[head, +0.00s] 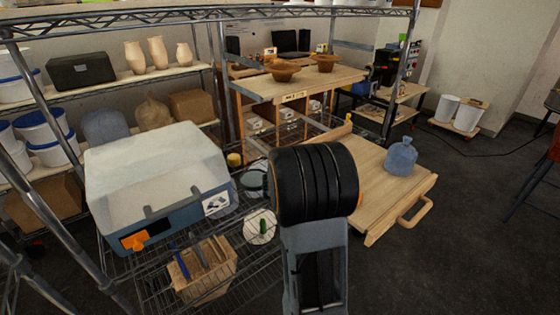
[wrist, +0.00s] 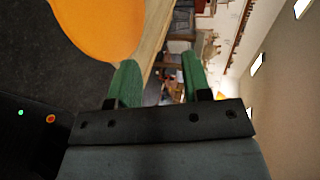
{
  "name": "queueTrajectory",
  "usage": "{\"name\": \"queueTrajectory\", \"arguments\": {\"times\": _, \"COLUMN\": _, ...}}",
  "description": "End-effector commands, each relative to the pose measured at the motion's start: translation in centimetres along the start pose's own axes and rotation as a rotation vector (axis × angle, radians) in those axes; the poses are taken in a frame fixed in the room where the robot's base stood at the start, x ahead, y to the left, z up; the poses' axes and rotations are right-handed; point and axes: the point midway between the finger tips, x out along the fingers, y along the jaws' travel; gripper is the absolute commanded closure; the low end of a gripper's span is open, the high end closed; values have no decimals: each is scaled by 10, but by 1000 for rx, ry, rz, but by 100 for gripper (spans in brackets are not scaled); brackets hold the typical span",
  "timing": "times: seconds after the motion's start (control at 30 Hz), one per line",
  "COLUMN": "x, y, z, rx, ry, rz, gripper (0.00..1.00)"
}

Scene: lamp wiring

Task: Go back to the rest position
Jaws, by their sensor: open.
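My gripper (wrist: 160,88) shows in the wrist view with two green fingers apart and nothing between them. Beyond the fingers, the wrist view shows a cluttered room lying sideways. In the head view my own arm stands in the lower middle and the gripper itself cannot be made out. No lamp or wiring that I can identify shows in either view.
A wire rack holds a blue and white cooler (head: 160,180), a wooden box (head: 203,268) and a white disc (head: 260,226). An orange rounded thing (wrist: 100,25) is close in the wrist view.

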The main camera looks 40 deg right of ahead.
Motion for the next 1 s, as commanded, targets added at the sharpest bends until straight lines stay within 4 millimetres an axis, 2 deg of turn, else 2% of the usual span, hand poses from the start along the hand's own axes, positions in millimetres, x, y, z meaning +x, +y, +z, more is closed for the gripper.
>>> {"name": "queueTrajectory", "arguments": {"times": 0.27, "x": 0, "y": 2, "z": 2, "rx": -26, "ry": -12, "rz": 11, "gripper": 56}}
{"name": "queueTrajectory", "arguments": {"times": 0.37, "x": -1, "y": 11, "z": 18, "rx": -99, "ry": -107, "rz": 57, "gripper": 56}}
{"name": "queueTrajectory", "arguments": {"times": 0.47, "x": -9, "y": 30, "z": 48, "rx": -265, "ry": -316, "rz": 108, "gripper": 56}}
{"name": "queueTrajectory", "arguments": {"times": 0.57, "x": -38, "y": 50, "z": 79, "rx": -505, "ry": -618, "rz": 139, "gripper": 56}}
{"name": "queueTrajectory", "arguments": {"times": 0.63, "x": -75, "y": 64, "z": 94, "rx": -704, "ry": -858, "rz": 139, "gripper": 56}}
{"name": "queueTrajectory", "arguments": {"times": 0.7, "x": -120, "y": 78, "z": 95, "rx": -920, "ry": -1095, "rz": 119, "gripper": 56}}
{"name": "queueTrajectory", "arguments": {"times": 0.77, "x": -158, "y": 91, "z": 85, "rx": -1121, "ry": -1288, "rz": 87, "gripper": 56}}
{"name": "queueTrajectory", "arguments": {"times": 0.8, "x": -183, "y": 98, "z": 73, "rx": -1261, "ry": -1409, "rz": 60, "gripper": 56}}
{"name": "queueTrajectory", "arguments": {"times": 0.87, "x": -214, "y": 108, "z": 47, "rx": -1480, "ry": -1571, "rz": 10, "gripper": 56}}
{"name": "queueTrajectory", "arguments": {"times": 0.9, "x": -232, "y": 114, "z": 26, "rx": -1631, "ry": -1664, "rz": -27, "gripper": 56}}
{"name": "queueTrajectory", "arguments": {"times": 0.97, "x": -250, "y": 118, "z": -8, "rx": -1856, "ry": -1772, "rz": -87, "gripper": 56}}
{"name": "queueTrajectory", "arguments": {"times": 1.0, "x": -258, "y": 119, "z": -32, "rx": -2006, "ry": -1824, "rz": -131, "gripper": 56}}
